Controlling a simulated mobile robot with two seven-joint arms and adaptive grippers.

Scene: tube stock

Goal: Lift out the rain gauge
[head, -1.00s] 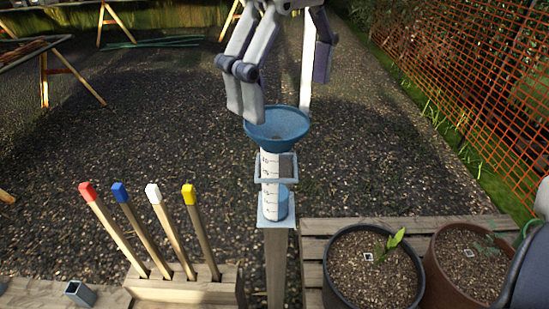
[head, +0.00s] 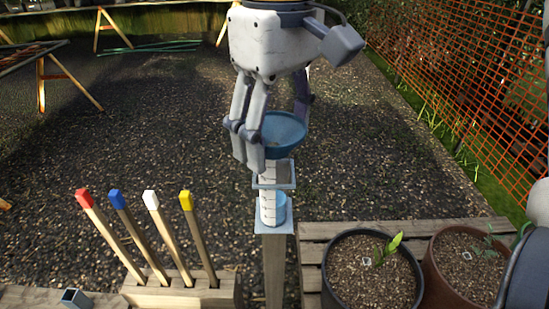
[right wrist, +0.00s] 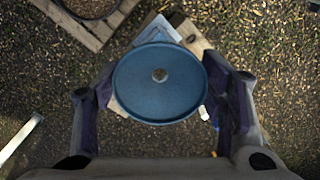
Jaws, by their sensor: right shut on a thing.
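The rain gauge is a blue funnel (head: 284,133) on a clear tube with black graduation marks (head: 267,206). It stands upright in a pale square bracket (head: 289,183) on top of a wooden post (head: 275,270). Bluish content shows low in the tube. My right gripper (head: 276,140) has come from above and is shut on the rain gauge, with fingers on both sides of the funnel. In the right wrist view the round funnel (right wrist: 160,82) lies between the two dark finger pads. My left gripper is not in view.
A wooden block (head: 180,293) at the front left holds stakes with red, blue, white and yellow tips. Two plant pots (head: 335,290) (head: 436,280) stand on slatted wood to the right of the post. Orange mesh fencing (head: 470,90) runs along the right. Open gravel lies behind.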

